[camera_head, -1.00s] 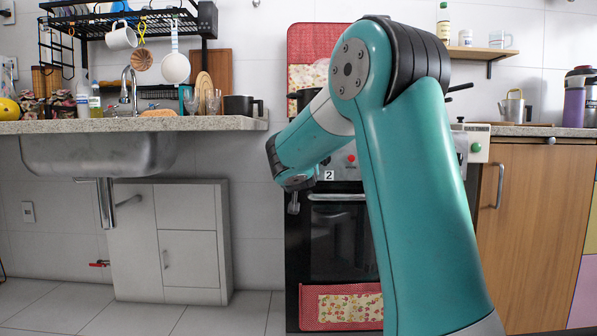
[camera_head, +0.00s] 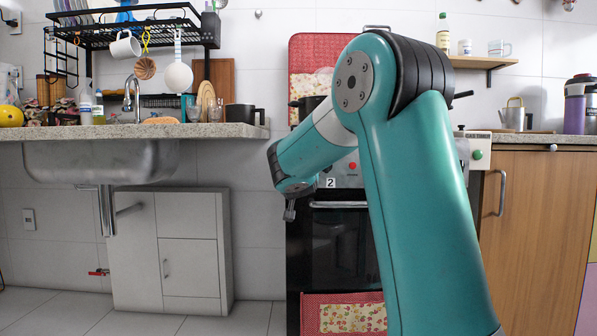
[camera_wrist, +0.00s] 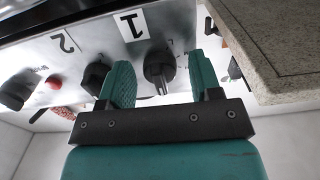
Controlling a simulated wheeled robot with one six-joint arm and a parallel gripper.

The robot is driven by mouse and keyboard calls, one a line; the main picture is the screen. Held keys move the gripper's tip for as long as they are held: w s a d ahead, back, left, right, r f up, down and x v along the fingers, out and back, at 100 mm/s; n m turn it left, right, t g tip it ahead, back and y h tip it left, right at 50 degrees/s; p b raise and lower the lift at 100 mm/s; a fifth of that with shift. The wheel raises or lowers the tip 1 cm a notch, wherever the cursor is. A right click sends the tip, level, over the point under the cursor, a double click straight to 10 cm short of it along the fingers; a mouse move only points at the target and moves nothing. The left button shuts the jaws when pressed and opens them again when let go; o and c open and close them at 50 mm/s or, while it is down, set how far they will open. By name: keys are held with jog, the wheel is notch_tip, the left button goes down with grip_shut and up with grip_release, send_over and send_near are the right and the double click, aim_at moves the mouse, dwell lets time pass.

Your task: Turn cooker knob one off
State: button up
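The cooker (camera_head: 335,245) stands behind my arm, with its control panel partly hidden. In the wrist view, which looks upside down, cooker knob one (camera_wrist: 159,66) is a dark knob beside the white label "1" (camera_wrist: 131,26). My gripper (camera_wrist: 161,80) is open, with one teal finger on each side of knob one in the picture. Gaps show between the knob and both fingers; I cannot tell how deep the fingers reach around it. In the head view my gripper (camera_head: 290,212) is at the cooker's left front, and knob one is hidden there.
Another dark knob (camera_wrist: 95,77) sits close outside the left finger, near the label "2" (camera_wrist: 62,43). A red button (camera_wrist: 54,83) and a further knob (camera_wrist: 17,91) lie farther left. A stone counter edge (camera_wrist: 275,60) is close on the right. A pot (camera_head: 308,106) stands on the cooker.

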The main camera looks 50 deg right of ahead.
jog(key=p+v, duration=0.1)
jog(key=v, duration=1.6)
jog(key=shift+a+p, duration=0.2)
jog(key=shift+p, duration=0.2)
jog(key=shift+s, duration=0.1)
